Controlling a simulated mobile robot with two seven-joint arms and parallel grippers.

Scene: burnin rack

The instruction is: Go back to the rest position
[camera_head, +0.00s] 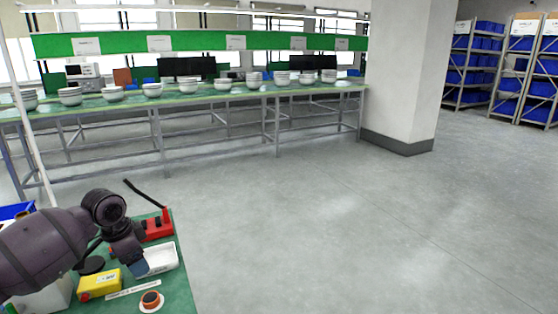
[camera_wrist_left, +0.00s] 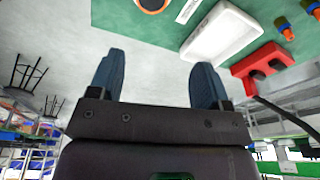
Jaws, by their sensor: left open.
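My left arm comes in from the left in the head view, with my left gripper (camera_head: 138,264) over the green-topped table near a white tray (camera_head: 163,258). In the left wrist view the left gripper (camera_wrist_left: 157,85) shows two blue fingers well apart, with nothing between them but grey floor. The white tray also shows in the left wrist view (camera_wrist_left: 222,36), beyond the right finger and apart from it. My right gripper is in neither view.
The green table (camera_head: 182,291) holds a yellow box (camera_head: 99,284), a red block (camera_head: 158,228) with a black stick, and an orange-and-black round part (camera_head: 151,300). A long bench (camera_head: 130,103) with stacked white bowls stands behind. A pillar (camera_head: 405,70) and blue-bin shelves (camera_head: 475,62) stand right. The middle floor is clear.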

